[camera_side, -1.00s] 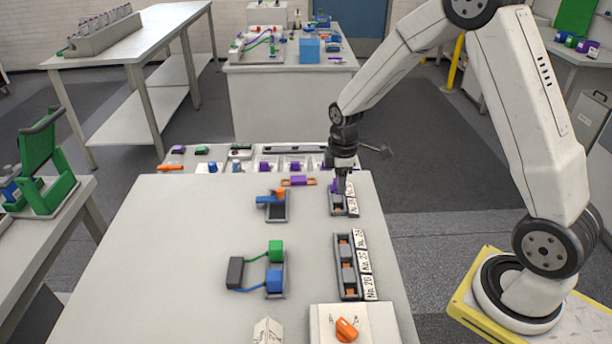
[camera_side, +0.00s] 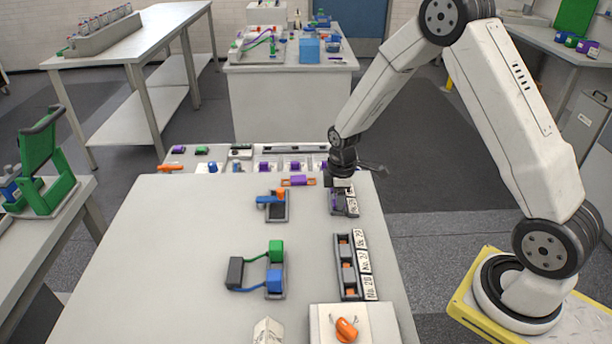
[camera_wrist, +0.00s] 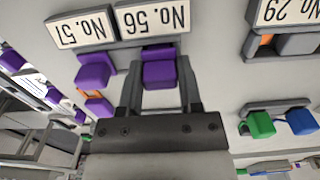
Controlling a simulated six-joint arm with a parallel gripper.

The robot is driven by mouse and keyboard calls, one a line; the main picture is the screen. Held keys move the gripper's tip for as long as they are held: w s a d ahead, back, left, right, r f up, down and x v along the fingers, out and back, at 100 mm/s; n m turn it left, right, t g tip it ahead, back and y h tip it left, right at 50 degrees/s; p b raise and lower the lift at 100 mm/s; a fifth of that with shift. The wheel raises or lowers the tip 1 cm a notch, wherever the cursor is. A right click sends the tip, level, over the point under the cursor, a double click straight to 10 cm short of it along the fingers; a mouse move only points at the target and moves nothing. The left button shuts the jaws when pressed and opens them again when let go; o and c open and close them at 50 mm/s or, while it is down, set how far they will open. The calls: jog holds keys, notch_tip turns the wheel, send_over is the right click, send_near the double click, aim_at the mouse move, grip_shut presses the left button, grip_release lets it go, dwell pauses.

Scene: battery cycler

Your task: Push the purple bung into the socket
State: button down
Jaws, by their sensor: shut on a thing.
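My gripper (camera_side: 340,193) is low over the grey socket block (camera_side: 350,212) at the far right of the table. In the wrist view my gripper (camera_wrist: 160,90) is shut on a purple bung (camera_wrist: 159,74), with a finger on each side. The bung is at the grey socket under the label No. 56 (camera_wrist: 153,17). Its lower part is hidden, so I cannot tell how deep it sits. A second purple block (camera_wrist: 95,71) is beside it, by the label No. 57 (camera_wrist: 80,29).
A purple and orange piece (camera_side: 298,181) lies left of my gripper. A blue and orange connector (camera_side: 271,200) sits in a grey holder. A longer socket block (camera_side: 347,267) is nearer the front. Green (camera_side: 276,251) and blue (camera_side: 275,281) plugs stand left of it. The table's left side is clear.

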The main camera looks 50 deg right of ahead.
jog(key=shift+f, duration=0.2)
dwell(0.6)
jog(key=shift+c, duration=1)
grip_release()
jog(key=shift+r, duration=3.9)
jog(key=s+a+r+m+t, duration=0.1)
jog(key=s+a+m, duration=0.3)
jog(key=s, duration=0.2)
jog(key=s+a+r+m+t, duration=0.1)
jog(key=s+a+r+m, duration=0.1)
jog(key=s+a+m, duration=0.2)
jog(key=s+m, duration=0.1)
jog(key=s, duration=0.2)
jog(key=shift+s+r+t, duration=0.15)
jog(key=shift+s+t, duration=0.15)
